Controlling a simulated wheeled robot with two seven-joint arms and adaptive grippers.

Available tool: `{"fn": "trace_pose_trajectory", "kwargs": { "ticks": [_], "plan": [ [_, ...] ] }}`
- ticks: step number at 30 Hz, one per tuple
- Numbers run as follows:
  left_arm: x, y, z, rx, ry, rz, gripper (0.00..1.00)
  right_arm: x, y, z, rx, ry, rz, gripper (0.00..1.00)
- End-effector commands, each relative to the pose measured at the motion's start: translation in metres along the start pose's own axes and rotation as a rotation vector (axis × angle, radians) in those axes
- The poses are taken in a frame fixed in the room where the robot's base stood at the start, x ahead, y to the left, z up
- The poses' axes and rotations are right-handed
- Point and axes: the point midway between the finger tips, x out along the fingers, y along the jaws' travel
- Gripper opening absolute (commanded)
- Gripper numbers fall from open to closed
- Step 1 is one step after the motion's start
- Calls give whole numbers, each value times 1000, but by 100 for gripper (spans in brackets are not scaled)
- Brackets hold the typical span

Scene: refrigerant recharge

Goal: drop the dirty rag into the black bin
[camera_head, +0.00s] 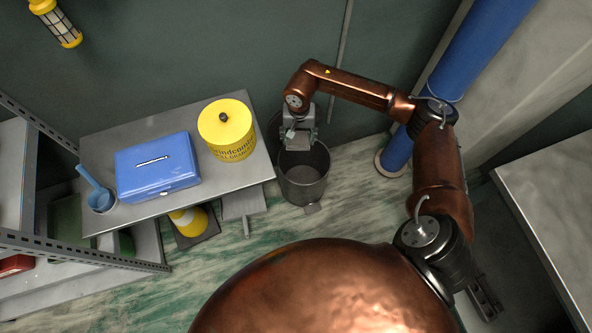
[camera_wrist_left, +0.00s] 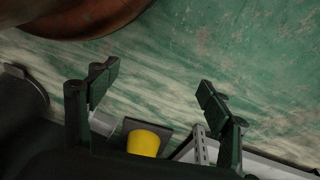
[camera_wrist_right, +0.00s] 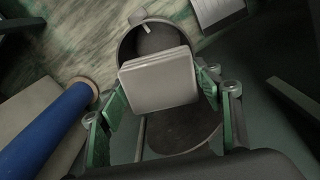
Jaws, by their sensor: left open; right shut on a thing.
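The dirty rag is a pale grey folded pad (camera_wrist_right: 158,82), seen in the right wrist view between the green fingers of my right gripper (camera_head: 298,133). The gripper is shut on it. In the head view the rag shows as a small grey patch (camera_head: 296,143) below the gripper, over the back part of the black bin's mouth. The black bin (camera_head: 302,188) stands upright on the floor, right of the bench. In the right wrist view the rag hides part of the bin's opening. My left gripper (camera_wrist_left: 158,95) is open and empty in the left wrist view, above the floor.
A blue pipe (camera_head: 397,150) rises right of the bin. A grey table (camera_head: 550,210) stands far right.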

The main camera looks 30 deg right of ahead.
Motion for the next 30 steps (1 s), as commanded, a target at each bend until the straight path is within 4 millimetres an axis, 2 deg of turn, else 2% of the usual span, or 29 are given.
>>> {"fn": "trace_pose_trajectory", "kwargs": {
  "ticks": [1,3,6,9,12,15,20,30],
  "plan": [
    [9,2,2,-4,-9,7,72,45,6,-8,33,-14,10,35],
    [4,4,-2,-8,-13,15,72,80,12,-19,75,-14,12,35],
    [-5,7,-6,-13,-18,25,72,127,23,-33,131,-13,12,35],
    [-15,10,-10,-16,-23,34,72,166,33,-44,178,-12,11,35],
    [-24,11,-13,-19,-26,40,72,194,41,-53,213,-8,8,35],
    [-31,12,-15,-20,-27,44,72,209,46,-58,236,-4,4,35],
    [-35,11,-18,-20,-18,48,72,219,49,-61,249,-1,0,35],
    [-6,24,-35,-18,72,85,72,253,49,-60,249,-3,1,35]
  ]
}}
